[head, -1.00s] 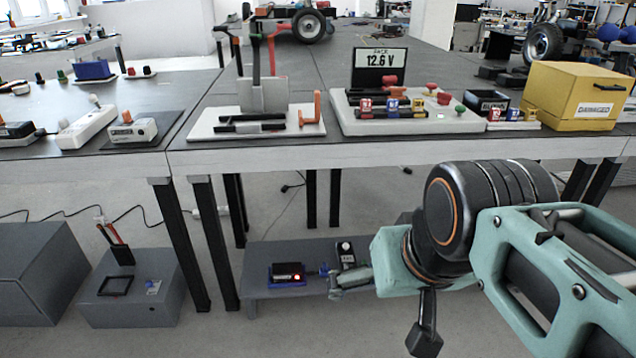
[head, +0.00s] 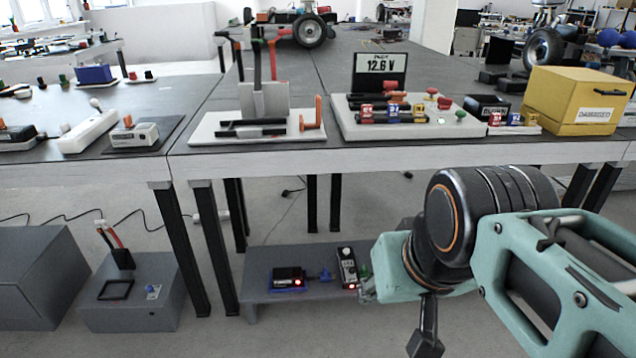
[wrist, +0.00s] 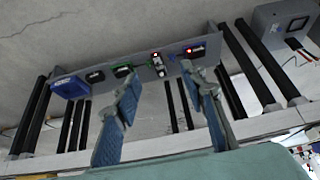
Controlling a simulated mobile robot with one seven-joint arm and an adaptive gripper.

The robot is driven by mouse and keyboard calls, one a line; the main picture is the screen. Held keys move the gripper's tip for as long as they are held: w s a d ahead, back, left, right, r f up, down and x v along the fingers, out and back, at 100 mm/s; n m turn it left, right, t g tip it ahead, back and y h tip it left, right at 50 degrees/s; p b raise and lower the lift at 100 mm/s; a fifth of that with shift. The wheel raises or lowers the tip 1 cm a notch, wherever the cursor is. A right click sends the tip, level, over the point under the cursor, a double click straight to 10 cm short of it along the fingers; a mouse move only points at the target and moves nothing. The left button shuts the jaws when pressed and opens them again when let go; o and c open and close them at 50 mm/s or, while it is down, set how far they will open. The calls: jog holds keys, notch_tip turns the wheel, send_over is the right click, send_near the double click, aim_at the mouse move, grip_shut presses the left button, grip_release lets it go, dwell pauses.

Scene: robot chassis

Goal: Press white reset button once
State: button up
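A small dark upright device with a round white button (head: 345,251) on its face stands on the low grey shelf (head: 262,262) under the table. A red light glows near its base. The wrist view shows the device (wrist: 158,66), small, in line with the gap between my fingertips.
A black box with a red light (head: 289,276) sits left of the device on the shelf. A blue box (wrist: 70,88) and other small units share the shelf. Table legs (head: 213,250) stand left of the shelf, and the tabletop edge (head: 400,150) overhangs it.

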grip_shut()
dwell(1.3)
